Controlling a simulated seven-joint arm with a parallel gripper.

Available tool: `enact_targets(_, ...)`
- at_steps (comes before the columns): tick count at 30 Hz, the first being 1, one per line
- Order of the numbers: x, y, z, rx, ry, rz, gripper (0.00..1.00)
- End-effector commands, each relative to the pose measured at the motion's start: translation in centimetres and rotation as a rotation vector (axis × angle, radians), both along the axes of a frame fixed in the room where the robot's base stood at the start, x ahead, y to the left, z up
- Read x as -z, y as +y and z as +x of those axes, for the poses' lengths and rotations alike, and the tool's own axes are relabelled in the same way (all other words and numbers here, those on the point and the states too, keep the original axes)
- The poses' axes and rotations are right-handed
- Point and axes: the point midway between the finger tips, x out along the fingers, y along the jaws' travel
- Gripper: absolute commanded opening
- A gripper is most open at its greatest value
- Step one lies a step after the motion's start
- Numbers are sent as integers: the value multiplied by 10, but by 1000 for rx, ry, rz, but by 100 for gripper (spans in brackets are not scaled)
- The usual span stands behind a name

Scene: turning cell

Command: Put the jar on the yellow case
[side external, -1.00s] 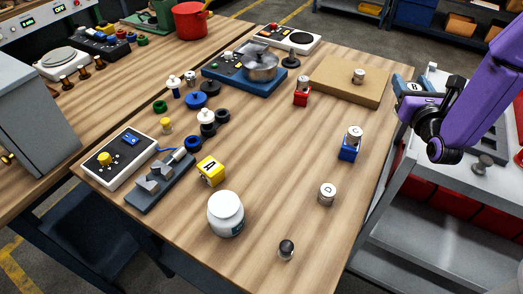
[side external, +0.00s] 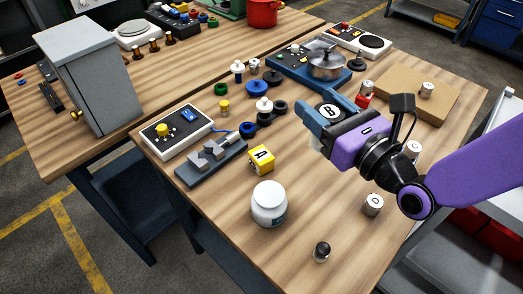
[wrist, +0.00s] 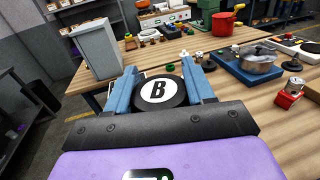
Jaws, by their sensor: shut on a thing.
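My gripper (side external: 328,112) is shut on a round jar with a black lid (side external: 331,111) and a white disc marked B. It holds the jar above the table; the lid also shows between my blue fingers in the wrist view (wrist: 157,89). Much of the jar's body is hidden by the lid and fingers. The yellow case (side external: 261,160), marked A, sits on the table to the left of and below my gripper in the side view, apart from it. A white jar with a white lid (side external: 269,203) stands on the table near the yellow case.
A grey clamp block (side external: 211,160) and a white control box (side external: 176,135) lie left of the yellow case. A can marked D (side external: 372,204) and a small dark-topped piece (side external: 321,251) stand at right front. A pot (side external: 326,66) sits farther back.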

Motion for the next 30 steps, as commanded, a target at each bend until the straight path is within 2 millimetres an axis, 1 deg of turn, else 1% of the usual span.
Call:
enact_targets(2, 1, 7, 2, -8, 0, 0, 20)
enact_targets(5, 8, 19, 11, -9, 1, -2, 20)
enact_targets(16, 41, 71, 59, -8, 0, -1, 20)
enact_targets(21, 67, 87, 73, -9, 1, -2, 20)
enact_targets(24, 80, 95, 81, -8, 1, -1, 20)
enact_targets(27, 88, 100, 85, -9, 0, 0, 20)
enact_targets(30, 91, 103, 88, -9, -1, 0, 20)
